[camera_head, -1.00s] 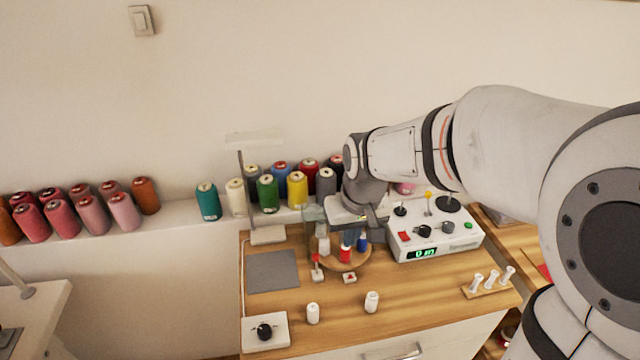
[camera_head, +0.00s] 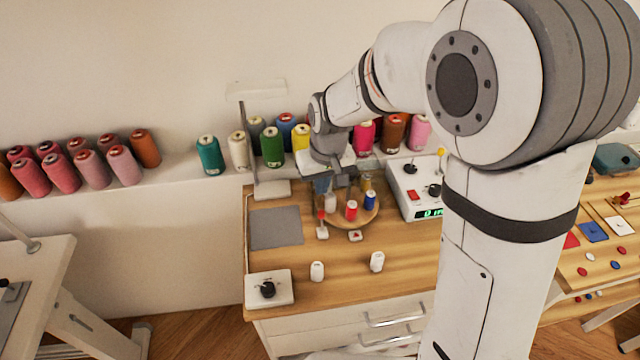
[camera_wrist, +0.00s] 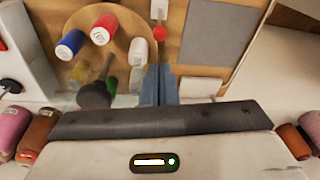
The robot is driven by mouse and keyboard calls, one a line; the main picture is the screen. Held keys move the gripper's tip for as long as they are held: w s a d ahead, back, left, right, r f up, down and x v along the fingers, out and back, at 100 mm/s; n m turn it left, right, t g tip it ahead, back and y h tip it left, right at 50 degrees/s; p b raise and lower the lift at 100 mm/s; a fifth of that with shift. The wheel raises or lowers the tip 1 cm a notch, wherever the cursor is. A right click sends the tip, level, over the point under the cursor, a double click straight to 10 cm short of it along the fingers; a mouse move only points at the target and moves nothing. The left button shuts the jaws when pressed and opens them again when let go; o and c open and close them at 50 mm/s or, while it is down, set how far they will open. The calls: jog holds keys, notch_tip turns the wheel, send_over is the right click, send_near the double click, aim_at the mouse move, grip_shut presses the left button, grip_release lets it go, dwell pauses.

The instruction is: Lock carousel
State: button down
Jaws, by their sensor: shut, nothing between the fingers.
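The carousel (camera_head: 368,217) is a round wooden disc on the wooden table, holding small white (camera_head: 331,202), red (camera_head: 351,210) and blue (camera_head: 370,200) spools. In the wrist view, its disc (camera_wrist: 128,27) shows at the upper left. A small red-topped lever (camera_head: 322,217) on a white base stands at the carousel's front left edge; its red part also shows in the wrist view (camera_wrist: 170,45). My gripper (camera_wrist: 159,72) is shut and empty, pointing down beside the carousel's edge near the white spool. In the head view, the fingertips are hard to make out; contact cannot be told.
A white control box (camera_head: 412,187) with a green display stands right of the carousel. A small red-marked plate (camera_head: 355,236) and two white spools (camera_head: 317,271) (camera_head: 377,262) are in front. A grey mat (camera_head: 275,228) lies left. Large thread cones line the ledge behind.

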jog(key=f, duration=0.7)
jog(key=shift+w+a+f, duration=0.1)
jog(key=shift+w+a, duration=0.25)
jog(key=shift+w, duration=0.05)
